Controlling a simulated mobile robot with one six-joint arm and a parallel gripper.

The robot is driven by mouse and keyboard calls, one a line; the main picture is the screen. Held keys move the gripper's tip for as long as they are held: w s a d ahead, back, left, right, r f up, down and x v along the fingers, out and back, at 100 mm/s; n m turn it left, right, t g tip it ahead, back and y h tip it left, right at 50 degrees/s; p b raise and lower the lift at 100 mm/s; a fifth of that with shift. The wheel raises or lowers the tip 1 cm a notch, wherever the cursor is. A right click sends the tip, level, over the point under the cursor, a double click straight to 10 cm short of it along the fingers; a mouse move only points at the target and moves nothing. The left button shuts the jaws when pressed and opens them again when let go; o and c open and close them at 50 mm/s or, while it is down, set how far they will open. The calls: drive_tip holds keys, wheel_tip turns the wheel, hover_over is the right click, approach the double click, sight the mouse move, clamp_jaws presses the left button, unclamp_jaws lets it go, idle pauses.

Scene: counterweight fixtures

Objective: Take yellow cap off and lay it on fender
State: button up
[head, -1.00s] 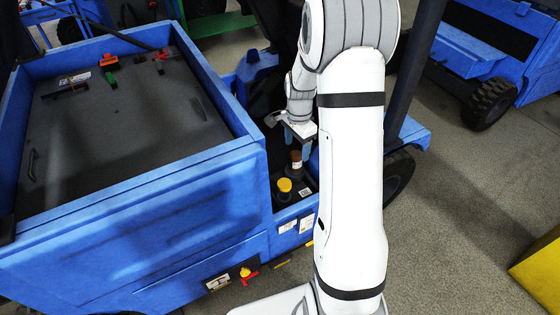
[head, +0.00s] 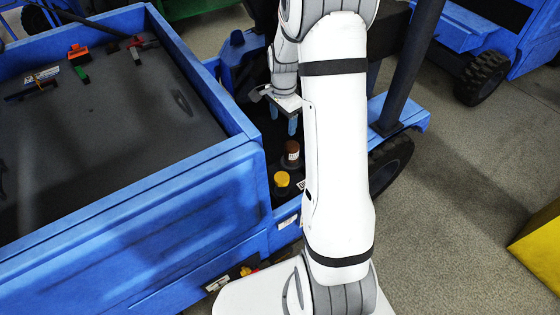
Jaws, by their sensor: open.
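The yellow cap (head: 282,179) sits on a dark neck in the recess of the blue vehicle, just right of the cargo box. A brown cap (head: 292,147) stands right behind it. My gripper (head: 283,117) is open with its fingers pointing down. It is beyond the brown cap in the picture and apart from the yellow cap, with nothing seen between its fingers. A blue fender (head: 408,118) lies over the black wheel to the right of my arm. My arm hides part of the vehicle between the caps and the fender.
The cargo box wall (head: 215,165) rises close left of the caps. A dark upright post (head: 412,65) stands on the fender side. Small red and green items (head: 80,60) lie on the cargo bed. A yellow block (head: 540,245) is on the floor at right.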

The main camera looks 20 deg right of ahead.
drive_tip(key=b, duration=1.9)
approach(282, 177)
drive_tip(key=shift+f+b, duration=3.3)
drive_tip(key=shift+f, duration=1.35)
drive_tip(key=shift+a, duration=0.1)
drive_tip(key=shift+c, duration=0.4)
drive_tip(key=c, duration=0.8)
drive_tip(key=n+p, duration=0.1)
drive_tip(key=n, duration=0.5)
drive_tip(key=shift+r, duration=0.15)
drive_tip(key=n, duration=0.7)
drive_tip(key=shift+n+p, duration=0.35)
drive_tip(key=shift+n, duration=0.05)
